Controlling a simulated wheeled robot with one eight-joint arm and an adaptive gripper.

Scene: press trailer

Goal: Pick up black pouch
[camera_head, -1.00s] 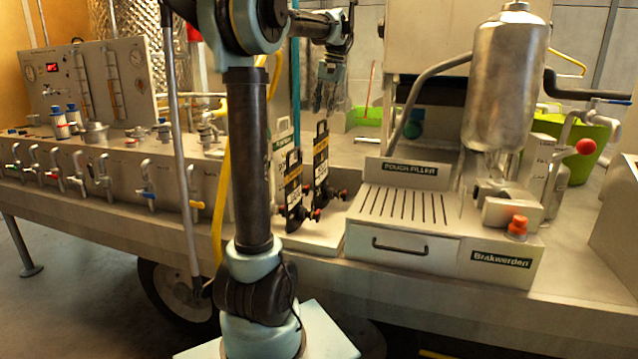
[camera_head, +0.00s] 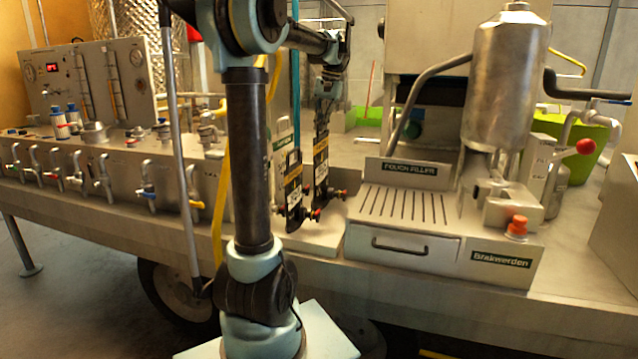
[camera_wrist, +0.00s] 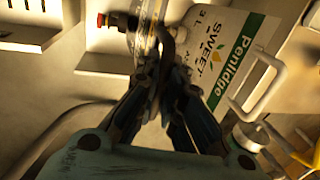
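Two upright pouches with dark faces and pale labels stand side by side on the bench in the head view: a left pouch (camera_head: 293,190) and a right pouch (camera_head: 321,165). My gripper (camera_head: 323,118) is at the top of the right pouch, pointing down. In the wrist view my gripper's fingertips (camera_wrist: 163,68) lie close together around a narrow dark strip at a pouch top. Whether they grip it is unclear. A white and green label reading "SWEET" (camera_wrist: 215,50) shows just beyond the right finger. A red-capped dark spout (camera_wrist: 118,21) shows at upper left.
The pouch filler (camera_head: 405,208) with its slotted top stands right of the pouches, below a steel tank (camera_head: 505,85). A valve panel (camera_head: 110,175) is at left. A green bin (camera_head: 575,140) stands at the back right.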

